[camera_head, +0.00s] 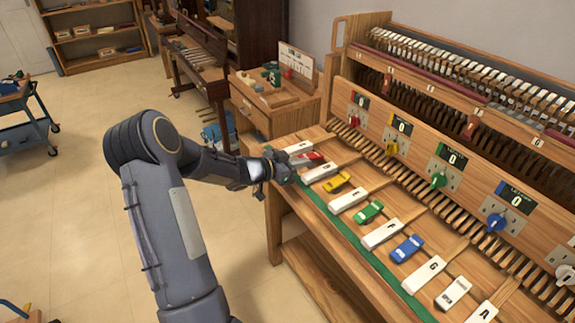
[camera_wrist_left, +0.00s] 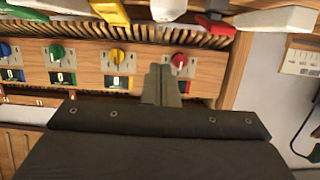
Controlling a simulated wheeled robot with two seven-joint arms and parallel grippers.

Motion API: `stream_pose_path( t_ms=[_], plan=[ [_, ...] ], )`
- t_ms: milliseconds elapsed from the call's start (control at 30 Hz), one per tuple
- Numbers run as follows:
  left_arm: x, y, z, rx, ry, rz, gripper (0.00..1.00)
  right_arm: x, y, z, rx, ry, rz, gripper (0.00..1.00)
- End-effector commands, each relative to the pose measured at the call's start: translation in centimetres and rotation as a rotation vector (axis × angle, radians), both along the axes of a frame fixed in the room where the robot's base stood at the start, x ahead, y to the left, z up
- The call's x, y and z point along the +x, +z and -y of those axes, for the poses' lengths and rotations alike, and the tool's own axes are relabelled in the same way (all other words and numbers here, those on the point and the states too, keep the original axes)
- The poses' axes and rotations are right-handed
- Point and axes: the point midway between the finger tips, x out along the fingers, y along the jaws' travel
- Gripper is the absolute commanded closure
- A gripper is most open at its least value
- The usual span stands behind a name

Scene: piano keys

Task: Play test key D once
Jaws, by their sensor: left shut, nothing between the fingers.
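The white D key (camera_head: 322,172) lies between the red key (camera_head: 308,159) and the yellow key (camera_head: 337,182) on the wooden keyboard. My left gripper (camera_head: 294,177) is at the front edge of the keyboard, close to the front end of the D key; I cannot tell whether it touches. In the left wrist view, my shut, empty fingers (camera_wrist_left: 161,70) show in the middle. A white key (camera_wrist_left: 168,9) is cut off at the top edge there, between the yellow key (camera_wrist_left: 110,12) and the red key (camera_wrist_left: 215,25). My right gripper is not in view.
More white keys, a green key (camera_head: 369,211) and a blue key (camera_head: 407,248) run toward the lower right. Behind them stands a wooden panel with coloured knobs (camera_head: 391,148) and displays (camera_head: 402,125) reading 0. A small cabinet (camera_head: 250,117) adjoins at the far left. Open floor lies left.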

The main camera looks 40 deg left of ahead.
Motion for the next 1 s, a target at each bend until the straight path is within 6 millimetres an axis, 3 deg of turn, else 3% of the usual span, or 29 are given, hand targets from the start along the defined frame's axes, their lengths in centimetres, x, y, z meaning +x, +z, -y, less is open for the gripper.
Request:
stream_pose_path(
  t_ms=[100,200,400,800,967,1000],
  plan=[
    [2.2,-0.6,1.1,-0.003,-0.003,0.001,1.00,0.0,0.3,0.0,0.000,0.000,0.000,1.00],
    [1.9,-2.6,0.8,-0.004,0.001,-0.004,1.00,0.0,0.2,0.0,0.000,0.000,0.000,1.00],
    [1.9,-4.2,0.8,-0.001,0.001,0.000,1.00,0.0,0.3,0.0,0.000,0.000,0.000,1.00],
    [1.9,-4.6,0.8,0.000,0.001,0.000,1.00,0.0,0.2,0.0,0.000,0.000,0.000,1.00],
    [1.7,-6.6,0.7,-0.001,0.000,-0.001,1.00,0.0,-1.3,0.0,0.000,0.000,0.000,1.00],
    [1.7,-6.0,0.7,0.001,0.000,0.001,1.00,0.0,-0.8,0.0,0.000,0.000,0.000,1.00]
  ],
)
